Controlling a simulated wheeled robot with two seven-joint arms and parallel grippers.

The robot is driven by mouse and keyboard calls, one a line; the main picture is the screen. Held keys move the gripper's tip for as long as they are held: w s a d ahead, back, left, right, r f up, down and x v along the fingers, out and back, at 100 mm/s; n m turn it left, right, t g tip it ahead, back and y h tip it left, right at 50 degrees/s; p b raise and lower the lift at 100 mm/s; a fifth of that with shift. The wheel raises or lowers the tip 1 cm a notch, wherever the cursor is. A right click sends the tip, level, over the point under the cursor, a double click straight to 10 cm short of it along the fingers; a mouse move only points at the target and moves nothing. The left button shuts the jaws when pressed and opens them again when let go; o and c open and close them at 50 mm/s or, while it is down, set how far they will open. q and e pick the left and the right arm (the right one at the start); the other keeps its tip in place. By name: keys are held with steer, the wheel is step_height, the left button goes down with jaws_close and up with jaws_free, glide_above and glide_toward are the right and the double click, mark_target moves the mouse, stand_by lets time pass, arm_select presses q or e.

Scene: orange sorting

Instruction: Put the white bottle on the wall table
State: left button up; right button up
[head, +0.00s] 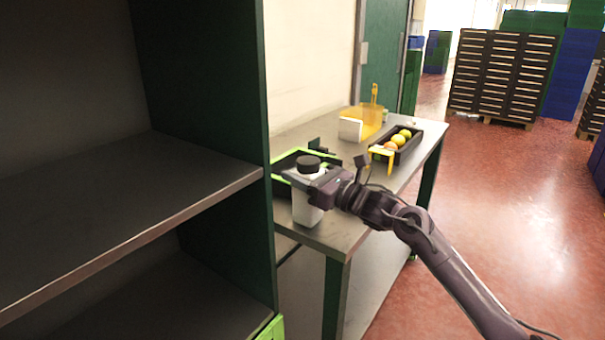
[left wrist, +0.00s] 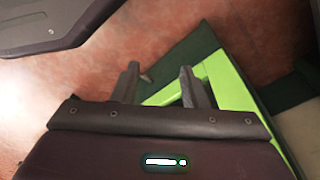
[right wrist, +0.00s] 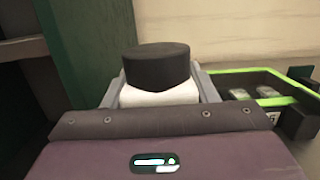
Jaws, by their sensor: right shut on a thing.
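The white bottle (head: 306,208) has a black cap and stands upright in my right gripper (head: 316,180), which is shut on it. In the head view it shows in front of the near end of the wall table (head: 340,232); I cannot tell whether its base touches the top. The right wrist view shows the black cap (right wrist: 157,64) and white shoulder of the bottle between the fingers. My left gripper (left wrist: 165,85) shows only in the left wrist view, with its fingers apart and nothing between them, above the red floor and a green frame.
A dark shelf unit (head: 200,170) stands at the left, beside the table. A green-rimmed black crate (head: 288,158) is behind the bottle. A black tray of fruit (head: 412,146), a white box (head: 350,129) and a yellow container (head: 362,118) stand farther back. The table's front middle is bare.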

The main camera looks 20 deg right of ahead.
arm_select(q)
steer(key=shift+w, duration=0.1)
arm_select(e)
steer(key=o, duration=1.2)
steer(key=shift+c, duration=0.2)
arm_select(q)
steer(key=shift+w+d+r, duration=0.15)
steer(key=shift+w+r, duration=0.3)
steer(key=shift+r, duration=0.05)
steer(key=shift+s, duration=0.1)
arm_select(e)
steer(key=shift+v, duration=0.8)
arm_select(q)
steer(key=shift+w+d+r+b, duration=0.2)
steer(key=shift+w+r+b, duration=0.1)
steer(key=shift+r, duration=0.35)
steer(key=shift+w+d+r+b, duration=0.2)
steer(key=shift+d+r+b, duration=0.05)
steer(key=shift+r, duration=0.45)
steer(key=shift+w+d+r+b, duration=0.2)
steer(key=shift+w+r+b, duration=0.1)
steer(key=shift+r, duration=0.35)
arm_select(e)
steer(key=v, duration=1)
steer(key=shift+s, duration=0.2)
